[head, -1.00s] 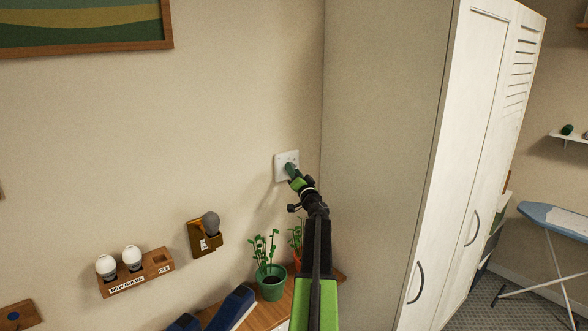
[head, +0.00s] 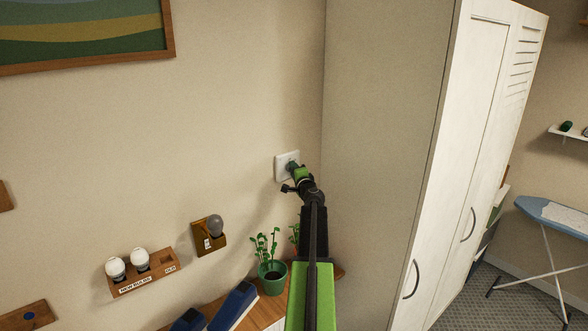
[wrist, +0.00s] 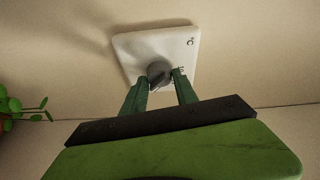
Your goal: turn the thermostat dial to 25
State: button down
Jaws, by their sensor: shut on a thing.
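The thermostat is a white square plate (head: 281,167) on the wall, close to the tall cabinet's side. It also shows in the wrist view (wrist: 140,44), with a "°C" mark near one corner and small markings beside the dial. The grey round dial (wrist: 159,70) stands out from the middle of the plate. My gripper (wrist: 161,80) is shut on the dial, with one green finger at each side of it. In the head view my gripper (head: 294,168) hides most of the dial. The dial's setting cannot be read.
A tall cabinet (head: 380,150) stands just right of the thermostat. Below are a potted plant (head: 272,279) and a wooden shelf (head: 262,312). A bulb holder (head: 209,238) and a bulb rack (head: 143,273) are on the wall to the left.

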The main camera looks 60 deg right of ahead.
jog(key=shift+m, duration=0.3)
dwell(0.6)
jog(key=c, duration=1)
grip_release()
jog(key=shift+o, duration=0.2)
jog(key=shift+s, duration=0.1)
jog(key=v, duration=0.7)
jog(key=shift+s+p, duration=0.15)
jog(key=shift+p, duration=0.15)
jog(key=shift+a, duration=0.15)
